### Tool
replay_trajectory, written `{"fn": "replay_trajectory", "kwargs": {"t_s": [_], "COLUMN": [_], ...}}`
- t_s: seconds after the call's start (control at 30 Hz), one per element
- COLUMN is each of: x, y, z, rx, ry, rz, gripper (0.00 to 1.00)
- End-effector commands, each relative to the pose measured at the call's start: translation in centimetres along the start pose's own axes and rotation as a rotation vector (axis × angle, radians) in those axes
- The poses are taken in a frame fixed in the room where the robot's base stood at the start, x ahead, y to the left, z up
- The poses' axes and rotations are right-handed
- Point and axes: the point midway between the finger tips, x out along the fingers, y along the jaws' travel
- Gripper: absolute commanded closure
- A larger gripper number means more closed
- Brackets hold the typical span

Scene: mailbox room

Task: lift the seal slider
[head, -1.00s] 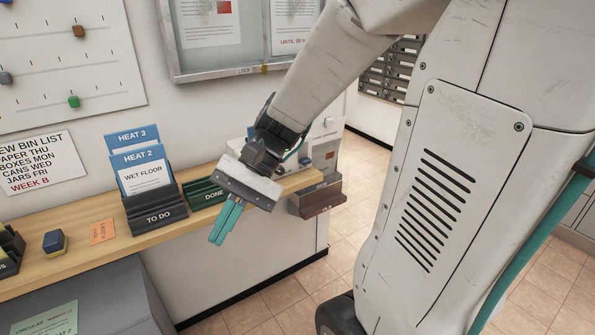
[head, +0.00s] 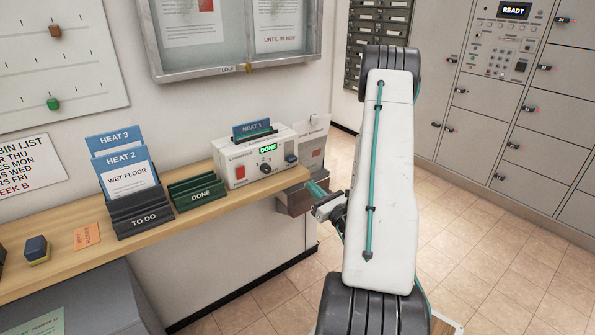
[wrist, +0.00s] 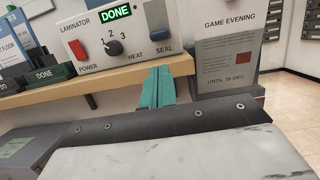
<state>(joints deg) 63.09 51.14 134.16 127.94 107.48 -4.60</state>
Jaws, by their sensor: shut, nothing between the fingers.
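The seal slider is a small blue block (head: 291,160) at the right end of the white laminator (head: 252,158) in the head view. In the wrist view the slider (wrist: 156,20) sits just above the word SEAL, and the laminator's DONE display is lit green. My gripper (head: 316,189) has teal fingers and is right of and below the slider, near the shelf end. In the wrist view its fingers (wrist: 157,84) are shut together, empty, below the slider and apart from it.
The wooden shelf (head: 100,245) carries a TO DO rack (head: 136,212) and a green DONE rack (head: 197,191). A HEAT 1 card (head: 251,128) stands in the laminator. A GAME EVENING notice (wrist: 229,55) stands right of it. Open floor lies to the right.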

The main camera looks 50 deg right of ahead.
Motion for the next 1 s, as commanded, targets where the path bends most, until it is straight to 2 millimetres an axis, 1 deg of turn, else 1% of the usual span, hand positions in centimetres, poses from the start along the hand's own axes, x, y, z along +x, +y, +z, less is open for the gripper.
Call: {"fn": "replay_trajectory", "kwargs": {"t_s": [0.03, 0.1, 0.33, 0.47, 0.57, 0.8, 0.9, 1.0], "x": [-0.3, -0.4, -0.4, 0.2, 1.5, 5.9, 7.5, 8.7], "y": [-0.4, -0.6, -0.6, -0.5, -0.5, -0.5, -0.6, -0.7], "z": [-0.3, -0.4, -0.4, -0.3, -0.3, -0.3, -0.3, -0.3], "rx": [0.0, 0.0, -0.001, -0.002, -0.002, -0.002, -0.002, -0.001], "ry": [0.002, 0.003, 0.003, 0.002, 0.0, 0.0, 0.001, 0.001], "rz": [-0.018, -0.027, -0.025, -0.021, -0.019, -0.018, -0.019, -0.021], "gripper": [1.0, 1.0, 1.0, 1.0, 1.0, 1.0, 1.0, 1.0]}}
